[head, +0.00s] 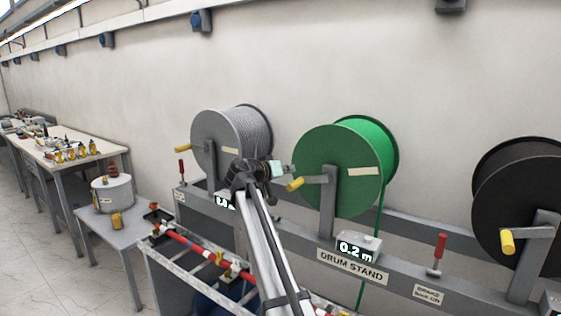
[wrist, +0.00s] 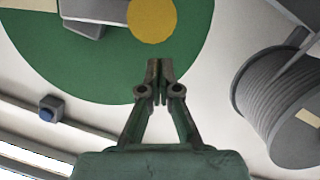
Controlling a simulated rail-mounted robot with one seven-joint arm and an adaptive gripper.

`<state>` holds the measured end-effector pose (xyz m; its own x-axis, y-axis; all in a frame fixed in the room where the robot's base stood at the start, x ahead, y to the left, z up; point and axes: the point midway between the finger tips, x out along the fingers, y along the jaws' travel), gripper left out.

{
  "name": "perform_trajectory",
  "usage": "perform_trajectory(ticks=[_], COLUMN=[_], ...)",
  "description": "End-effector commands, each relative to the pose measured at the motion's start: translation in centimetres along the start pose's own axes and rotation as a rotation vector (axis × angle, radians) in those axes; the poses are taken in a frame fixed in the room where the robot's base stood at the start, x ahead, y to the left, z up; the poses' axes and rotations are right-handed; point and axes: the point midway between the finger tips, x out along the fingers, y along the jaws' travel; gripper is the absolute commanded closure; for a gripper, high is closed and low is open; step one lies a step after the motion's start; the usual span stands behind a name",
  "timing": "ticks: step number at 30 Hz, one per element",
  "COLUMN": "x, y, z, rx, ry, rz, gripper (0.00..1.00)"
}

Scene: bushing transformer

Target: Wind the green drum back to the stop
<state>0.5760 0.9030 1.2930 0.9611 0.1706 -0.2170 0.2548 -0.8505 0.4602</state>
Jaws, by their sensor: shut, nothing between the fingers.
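The green drum (head: 345,165) hangs on the drum stand (head: 400,268), with its green line running down on its right side. Its crank arm (head: 318,179) points left and ends in a yellow handle (head: 295,184). The display (head: 357,248) below it reads 0.2 m. My gripper (head: 290,169) is just above and left of the handle in the head view. In the wrist view my gripper (wrist: 159,63) has its fingers together and empty. The round yellow handle end (wrist: 152,18) shows just beyond the fingertips, with a gap in the picture. Contact with it is not visible.
A grey drum (head: 230,140) stands to the left and a black drum (head: 520,195) to the right, each with its own crank. A red-handled brake lever (head: 440,250) stands right of the display. A low table (head: 125,225) is at the left.

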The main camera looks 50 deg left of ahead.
Motion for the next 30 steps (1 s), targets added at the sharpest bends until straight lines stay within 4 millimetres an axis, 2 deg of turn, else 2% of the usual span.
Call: perform_trajectory(ticks=[6,20,30], x=[0.3,0.5,0.9], y=[0.2,0.0,-0.5], z=[1.8,2.3,4.2], rx=[-0.001,0.0,0.0], ry=[0.001,0.001,-0.002], rz=[0.001,0.0,0.0], gripper=[1.0,1.0,1.0])
